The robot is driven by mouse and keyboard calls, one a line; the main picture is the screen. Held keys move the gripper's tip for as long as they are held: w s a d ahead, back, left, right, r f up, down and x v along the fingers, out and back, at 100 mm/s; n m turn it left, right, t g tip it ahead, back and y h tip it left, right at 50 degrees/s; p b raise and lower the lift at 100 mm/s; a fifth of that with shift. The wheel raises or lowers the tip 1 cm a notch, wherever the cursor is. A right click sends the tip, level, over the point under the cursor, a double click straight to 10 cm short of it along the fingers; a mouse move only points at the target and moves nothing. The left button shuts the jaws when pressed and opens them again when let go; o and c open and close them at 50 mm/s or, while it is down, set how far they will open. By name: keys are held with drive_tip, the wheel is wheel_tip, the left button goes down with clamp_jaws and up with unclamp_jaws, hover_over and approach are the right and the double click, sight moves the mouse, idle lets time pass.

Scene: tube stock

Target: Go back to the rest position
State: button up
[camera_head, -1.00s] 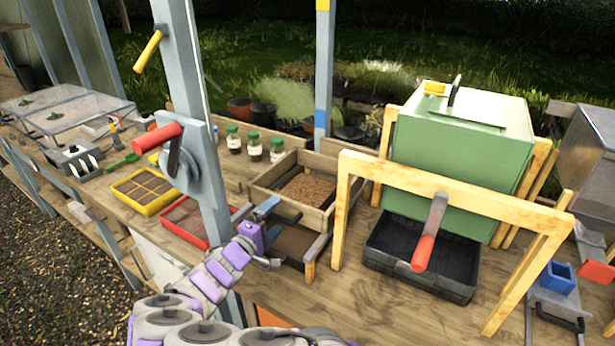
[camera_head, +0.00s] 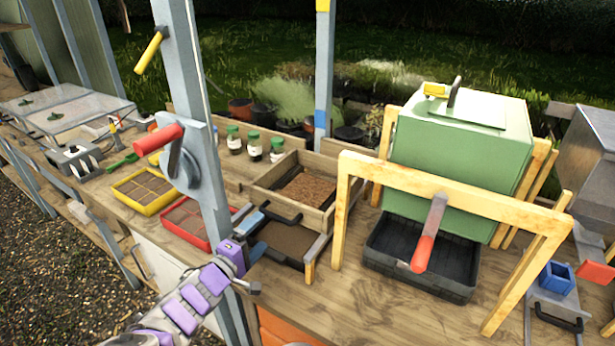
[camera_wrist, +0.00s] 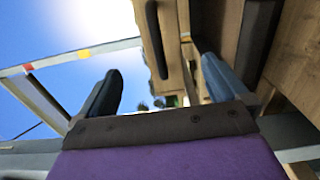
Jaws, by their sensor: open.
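My gripper (camera_head: 254,236) is at the front edge of the workbench in the head view, just right of the grey-blue post (camera_head: 205,130). Its two fingers are spread apart and nothing shows between them; the wrist view also shows the open gripper (camera_wrist: 160,88). My purple and grey arm reaches up to it from the bottom of the head view. The gripper is close to a dark soil tray with a black handle (camera_head: 285,240); whether they touch I cannot tell.
A wooden box of brown material (camera_head: 262,183), a red tray (camera_head: 187,240) and a yellow tray (camera_head: 153,208) stand nearby. A green hopper (camera_head: 460,150) sits over a black bin (camera_head: 375,262), behind a wooden frame (camera_head: 450,192). Bench space in front of the frame is clear.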

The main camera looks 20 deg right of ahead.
drive_tip(key=shift+s+a, duration=0.45)
drive_tip(key=shift+a, duration=0.1)
drive_tip(key=s+d+r+m+g+y, duration=0.1)
drive_tip(key=s+d+r+m+g, duration=0.4)
drive_tip(key=s+d, duration=0.4)
drive_tip(key=s+d+r+m+g+y, duration=0.1)
drive_tip(key=s+d+r+m+g, duration=0.3)
drive_tip(key=s+d+g, duration=0.35)
drive_tip(key=s+f+y, duration=0.3)
drive_tip(key=s+y, duration=0.2)
drive_tip(key=s, duration=0.7)
drive_tip(key=s+a+f+n+y, duration=0.1)
drive_tip(key=s+a+y, duration=0.6)
drive_tip(key=s+a, duration=0.4)
drive_tip(key=shift+s+a+f+n+y, duration=0.2)
drive_tip(key=shift+a+f+n+y, duration=0.15)
drive_tip(key=shift+a, duration=0.85)
